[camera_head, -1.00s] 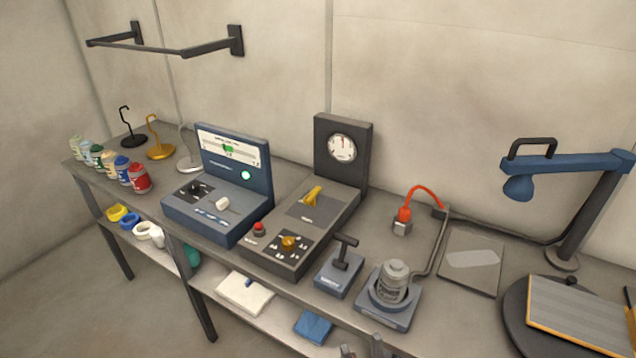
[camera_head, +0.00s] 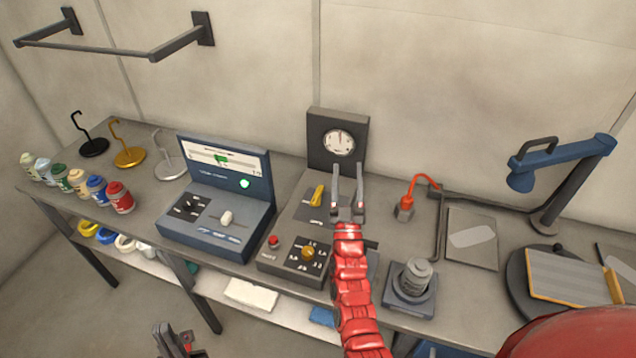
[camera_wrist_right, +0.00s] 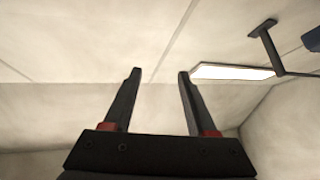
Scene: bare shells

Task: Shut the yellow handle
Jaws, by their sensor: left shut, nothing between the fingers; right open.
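The yellow handle (camera_head: 317,195) sits on the upper part of a dark grey console (camera_head: 290,222), below its round dial (camera_head: 340,143). It looks tilted, its upper end leaning right. My right gripper (camera_head: 347,190) is open and empty, just right of the handle in the head view; I cannot tell whether they touch. In the right wrist view its spread fingers (camera_wrist_right: 158,78) have only wall and a bright light panel beyond them; the handle does not show there. My left gripper (camera_head: 172,335) is shut and empty at the bottom left, in front of the bench and away from the handle.
A yellow knob (camera_head: 307,252) and red button (camera_head: 274,241) are lower on the console. A blue console (camera_head: 222,215) stands to its left. My red right arm hides part of the bench. A grey canister (camera_head: 415,275) and orange-plugged cable (camera_head: 407,202) are to the right.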

